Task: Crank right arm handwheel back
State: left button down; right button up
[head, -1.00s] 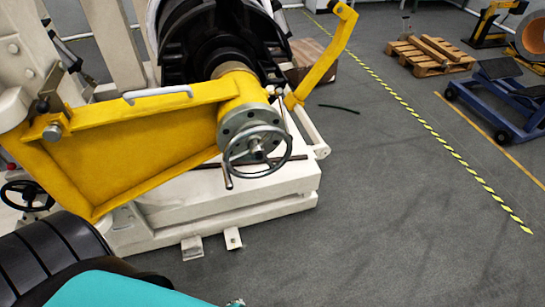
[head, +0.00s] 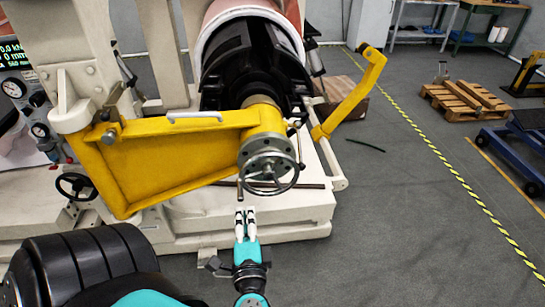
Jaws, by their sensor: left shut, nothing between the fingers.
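The handwheel (head: 268,172) is a grey metal wheel with spokes on a round flange at the right end of the yellow arm (head: 165,165). Its crank handle (head: 240,190) hangs at the wheel's lower left. My left gripper (head: 245,211) is just below the handle, with its white fingers together and pointing up at the wheel. It is empty, and I cannot tell whether it touches the handle. My right gripper is not in view.
The white machine base (head: 290,215) stands behind the wheel. A second, black handwheel (head: 76,187) is at the left. A yellow bent bar (head: 355,95) rises at the right. A wooden pallet (head: 465,100) and a blue cart (head: 515,150) stand beyond the striped floor line. Grey floor is free at right.

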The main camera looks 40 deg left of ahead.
pick_arm(q)
jog(key=p+x, duration=0.3)
jog(key=x, duration=0.8)
notch_tip(320, 180, down, 11)
jog(key=w+d+b, duration=0.2)
jog(key=b, duration=0.8)
jog(key=w+d, duration=0.7)
notch_tip(320, 180, up, 13)
jog(key=p, duration=1)
send_over(240, 196)
jog(key=w, duration=0.3)
jog(key=f+b, duration=0.1)
jog(key=f, duration=0.1)
jog(key=s+f+b, duration=0.1)
jog(key=b, duration=0.1)
jog(key=s+a+f+b, duration=0.1)
jog(key=f, duration=0.1)
jog(key=shift+s+f+b, duration=0.2)
jog(key=shift+f+b, duration=0.1)
jog(key=shift+b, duration=0.1)
jog(key=shift+f+b, duration=0.45)
